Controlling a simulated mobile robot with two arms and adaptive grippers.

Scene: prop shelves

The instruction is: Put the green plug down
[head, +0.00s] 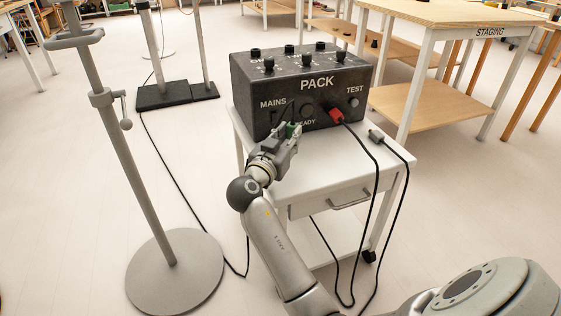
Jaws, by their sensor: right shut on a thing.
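My right gripper (287,138) is shut on the green plug (291,129), close in front of the black PACK box (310,100). Only a small part of the plug shows between the fingers. I cannot tell whether it touches the box front or is seated in it. The box stands on a white trolley (318,164). My left gripper is not in view.
A red plug (336,115) sits at the box front, with a black cable hanging over the trolley edge. A grey plug (376,135) lies on the trolley's right side. A pole stand (174,268) is at left. The STAGING table (450,14) is behind right.

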